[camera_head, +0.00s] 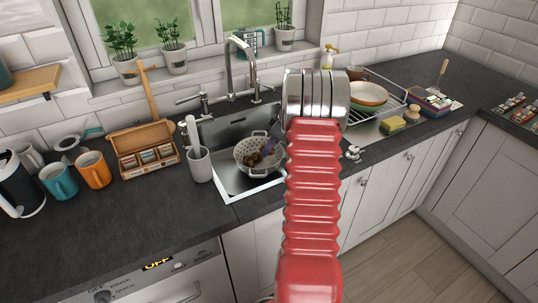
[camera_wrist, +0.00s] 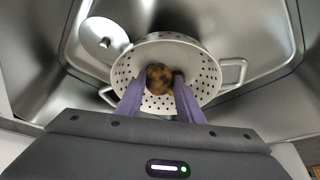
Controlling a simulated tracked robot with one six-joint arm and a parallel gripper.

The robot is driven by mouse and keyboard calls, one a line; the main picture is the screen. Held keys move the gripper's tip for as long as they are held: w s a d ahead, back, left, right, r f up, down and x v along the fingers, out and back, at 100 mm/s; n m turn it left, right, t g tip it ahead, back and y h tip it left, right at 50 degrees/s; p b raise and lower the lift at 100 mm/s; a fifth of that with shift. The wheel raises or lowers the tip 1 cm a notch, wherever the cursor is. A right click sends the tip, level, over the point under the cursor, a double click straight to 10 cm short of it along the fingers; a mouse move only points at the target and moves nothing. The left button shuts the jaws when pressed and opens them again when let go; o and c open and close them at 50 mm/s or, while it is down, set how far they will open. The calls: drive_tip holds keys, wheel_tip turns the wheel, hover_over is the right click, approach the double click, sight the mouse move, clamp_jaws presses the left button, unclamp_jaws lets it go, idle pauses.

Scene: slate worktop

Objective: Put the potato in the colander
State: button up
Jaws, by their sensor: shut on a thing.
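The white colander (camera_wrist: 205,62) with round holes and side handles sits in the steel sink, and it also shows in the head view (camera_head: 242,152). The brown speckled potato (camera_wrist: 159,76) is between the purple fingers of my gripper (camera_wrist: 160,88), over the inside of the colander. My gripper is shut on the potato. I cannot tell whether the potato touches the colander's bottom. A small brown patch beside the right fingertip is mostly hidden. In the head view my red arm covers the area right of the colander, and my gripper (camera_head: 266,150) shows small.
The sink (camera_head: 225,129) walls surround the colander, with a tall tap (camera_head: 240,65) behind. A grey cup with a brush (camera_head: 200,162) and a tea box (camera_head: 145,150) stand left. A dish rack (camera_head: 390,108) stands right. The front-left worktop is clear.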

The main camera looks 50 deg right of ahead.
sight(270, 154)
drive_tip(key=shift+f, duration=0.1)
drive_tip(key=shift+f, duration=1.8)
drive_tip(key=shift+f, duration=0.5)
drive_tip(key=o, duration=0.9)
drive_tip(key=shift+r, duration=0.5)
drive_tip(key=v, duration=1.2)
